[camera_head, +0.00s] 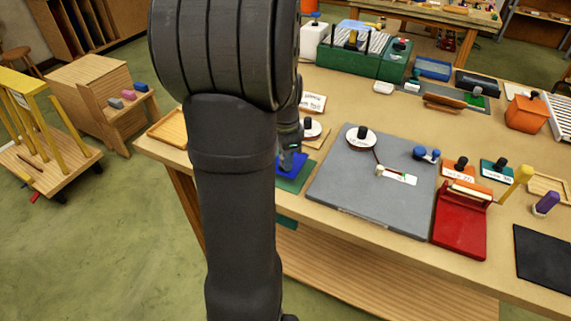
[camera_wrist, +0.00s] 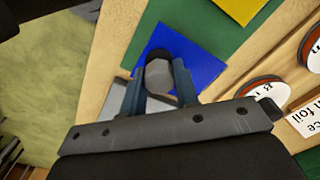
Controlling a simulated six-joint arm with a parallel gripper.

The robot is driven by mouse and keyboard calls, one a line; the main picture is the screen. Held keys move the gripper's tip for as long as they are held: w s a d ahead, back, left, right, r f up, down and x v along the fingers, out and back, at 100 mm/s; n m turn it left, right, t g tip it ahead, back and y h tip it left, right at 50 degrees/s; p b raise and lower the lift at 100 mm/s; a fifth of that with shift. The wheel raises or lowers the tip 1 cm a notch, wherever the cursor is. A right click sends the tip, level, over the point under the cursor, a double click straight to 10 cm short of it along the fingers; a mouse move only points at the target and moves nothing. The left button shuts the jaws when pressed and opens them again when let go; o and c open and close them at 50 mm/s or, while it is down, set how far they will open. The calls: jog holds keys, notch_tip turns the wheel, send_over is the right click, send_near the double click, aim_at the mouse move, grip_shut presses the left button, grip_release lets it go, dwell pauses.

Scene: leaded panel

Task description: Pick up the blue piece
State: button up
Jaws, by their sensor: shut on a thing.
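The blue piece (camera_wrist: 205,68) is a flat blue square with a dark upright knob (camera_wrist: 158,76) that has a grey top. My gripper (camera_wrist: 159,72) is shut on this knob, with one finger on each side of it. The blue piece is over a green mat (camera_wrist: 180,20); I cannot tell whether it touches the mat. In the head view the blue piece (camera_head: 294,163) shows just right of my arm, which hides part of it. The green mat (camera_head: 291,184) shows around it near the table's left front edge.
A yellow piece (camera_wrist: 241,8) lies on the green mat in the wrist view. A grey board (camera_head: 345,200) lies right of my gripper, with a white round knobbed piece (camera_head: 361,138) on it. A red stand (camera_head: 460,225) is further right. A wooden tray (camera_head: 168,128) is left of my arm.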

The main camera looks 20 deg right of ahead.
jog(key=s+d+r, duration=0.6)
jog(key=s+r, duration=0.1)
jog(key=s, duration=0.2)
jog(key=shift+s+d+r, duration=0.3)
jog(key=shift+s+r, duration=0.05)
jog(key=shift+r, duration=0.05)
